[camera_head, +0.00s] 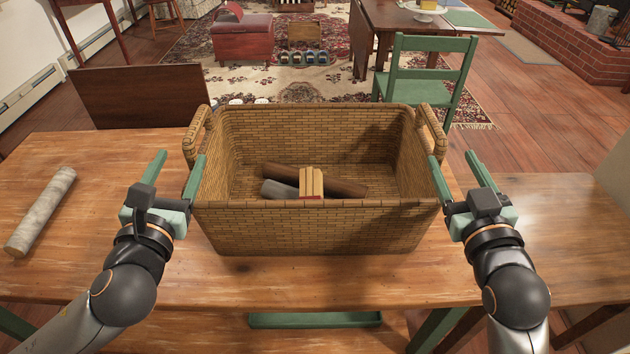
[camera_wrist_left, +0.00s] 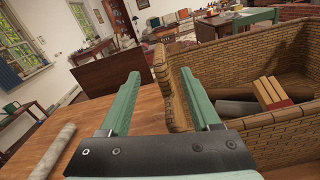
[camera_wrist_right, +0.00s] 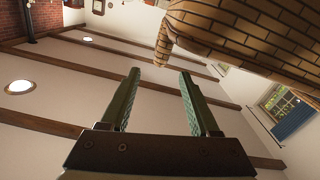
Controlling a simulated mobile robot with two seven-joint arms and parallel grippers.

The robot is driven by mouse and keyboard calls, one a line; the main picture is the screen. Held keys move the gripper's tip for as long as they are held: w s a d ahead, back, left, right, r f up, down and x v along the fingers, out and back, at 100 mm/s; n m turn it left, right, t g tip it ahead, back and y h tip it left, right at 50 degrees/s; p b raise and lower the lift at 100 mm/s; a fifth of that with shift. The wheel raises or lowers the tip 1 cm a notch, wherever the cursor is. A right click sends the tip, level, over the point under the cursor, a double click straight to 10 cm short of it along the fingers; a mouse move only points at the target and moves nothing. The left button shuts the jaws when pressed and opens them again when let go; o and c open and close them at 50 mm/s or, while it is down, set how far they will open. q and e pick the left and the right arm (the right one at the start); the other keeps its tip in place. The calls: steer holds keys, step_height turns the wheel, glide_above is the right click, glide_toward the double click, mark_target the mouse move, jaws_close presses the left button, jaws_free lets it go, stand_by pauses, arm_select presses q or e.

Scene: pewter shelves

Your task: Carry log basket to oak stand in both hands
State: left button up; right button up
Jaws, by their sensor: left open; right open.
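The log basket (camera_head: 315,230) is a wide woven tan basket with a loop handle on each side. It stands upright on the wooden table, with several logs and a small bundle of sticks (camera_head: 311,183) inside. My left gripper (camera_head: 178,165) is open beside the basket's left side, near the left handle (camera_head: 197,135); in the left wrist view the handle (camera_wrist_left: 162,85) stands just beyond the fingers. My right gripper (camera_head: 452,160) is open beside the right side, near the right handle (camera_head: 432,130); the basket (camera_wrist_right: 240,35) also shows in the right wrist view. I cannot identify the oak stand.
A pale log (camera_head: 40,211) lies on the table (camera_head: 90,265) at the left. A green chair (camera_head: 430,75) stands behind the basket to the right. A dark wooden panel (camera_head: 140,97) stands behind the table at the left. Open floor (camera_head: 540,140) lies at the right.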

mark_target(197, 123)
arm_select(q)
steer(key=w, duration=1.2)
steer(key=shift+a, duration=0.15)
arm_select(e)
steer(key=w, duration=1.2)
steer(key=shift+a, duration=0.15)
arm_select(q)
jaws_close()
arm_select(e)
jaws_close()
arm_select(q)
steer(key=shift+r, duration=0.3)
arm_select(e)
steer(key=shift+r, duration=0.3)
